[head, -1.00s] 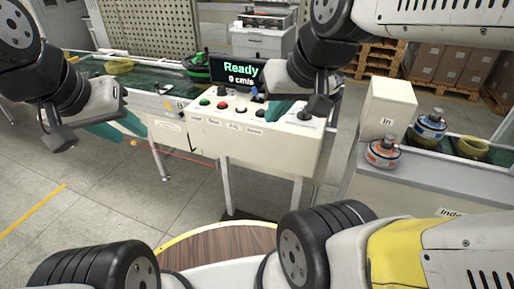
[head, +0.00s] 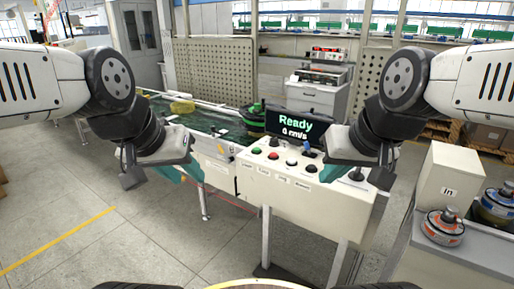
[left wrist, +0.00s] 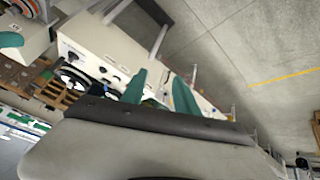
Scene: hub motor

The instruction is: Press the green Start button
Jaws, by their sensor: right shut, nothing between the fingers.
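The green button (head: 257,150) is the leftmost in the front row on top of the white control box (head: 285,196), in the head view. A red button (head: 273,155) is just right of it. My left gripper (head: 190,173) is left of the box and apart from the green button. Its two teal fingers are spread with a clear gap in the left wrist view (left wrist: 160,90), with nothing between them. My right gripper (head: 331,172) is shut and empty, over the right part of the box. I cannot make out the green button in the left wrist view.
A screen (head: 297,128) reading "Ready" and 0 cm/s stands behind the buttons. A white button (head: 291,162) and a black one (head: 311,168) continue the row. A green conveyor (head: 205,122) runs behind at left. A box marked "In" (head: 449,185) stands right. Floor at left is clear.

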